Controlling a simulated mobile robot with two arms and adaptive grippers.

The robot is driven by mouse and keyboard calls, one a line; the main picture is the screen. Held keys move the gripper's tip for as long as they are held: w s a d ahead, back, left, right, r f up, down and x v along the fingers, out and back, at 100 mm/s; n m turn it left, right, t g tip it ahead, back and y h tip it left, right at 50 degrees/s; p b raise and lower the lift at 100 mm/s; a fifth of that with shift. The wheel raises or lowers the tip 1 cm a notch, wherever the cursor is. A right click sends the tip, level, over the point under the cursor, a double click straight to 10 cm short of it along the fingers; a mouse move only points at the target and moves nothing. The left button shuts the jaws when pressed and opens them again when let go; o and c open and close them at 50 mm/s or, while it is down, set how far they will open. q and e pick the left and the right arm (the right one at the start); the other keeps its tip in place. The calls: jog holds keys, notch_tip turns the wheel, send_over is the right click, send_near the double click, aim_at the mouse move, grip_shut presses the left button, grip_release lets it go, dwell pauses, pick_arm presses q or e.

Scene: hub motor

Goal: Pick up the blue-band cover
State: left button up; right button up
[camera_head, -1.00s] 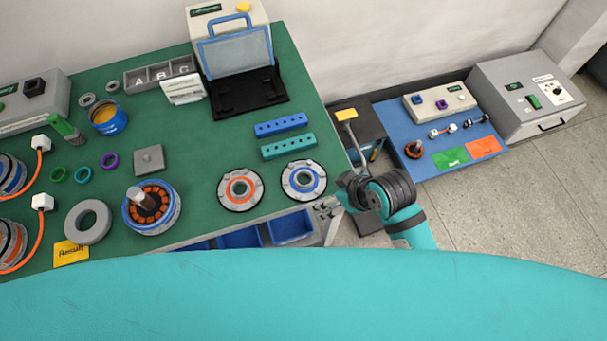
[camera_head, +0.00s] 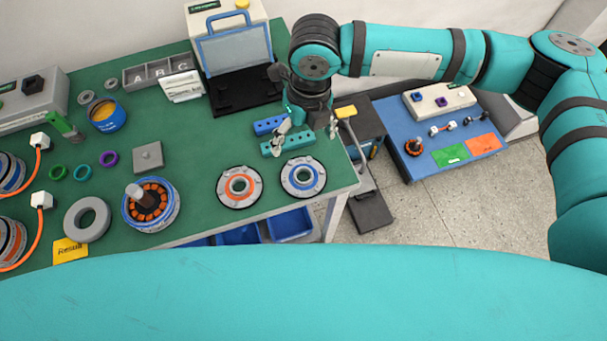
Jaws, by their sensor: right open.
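The blue-band cover (camera_head: 303,177) is a grey disc with a blue ring, lying flat near the right front corner of the green table. A similar cover with an orange band (camera_head: 240,187) lies to its left. My right gripper (camera_head: 307,131) is open and empty, with its fingers spread above the teal and blue blocks, just behind the blue-band cover in the picture. It is apart from the cover, and nothing hides the cover. My left gripper is not in view.
A teal block (camera_head: 288,144) and a blue block (camera_head: 268,125) with holes lie under my right gripper. A stator on a blue-rimmed hub (camera_head: 151,205) stands to the left. A laptop-like case (camera_head: 238,75) stands behind. A blue side table (camera_head: 400,130) is at the right.

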jog(key=w+d+n+h, duration=0.1)
jog(key=d, duration=0.2)
jog(key=p, duration=0.2)
send_over(312, 173)
jog(key=f, duration=1.1)
jog(key=shift+w+d, duration=0.1)
jog(key=shift+w, duration=0.15)
notch_tip(312, 173, down, 5)
jog(key=shift+r+p, duration=0.1)
jog(key=shift+p, duration=1)
jog(key=shift+w+f, duration=0.1)
jog(key=shift+f, duration=0.2)
jog(key=c, duration=1.3)
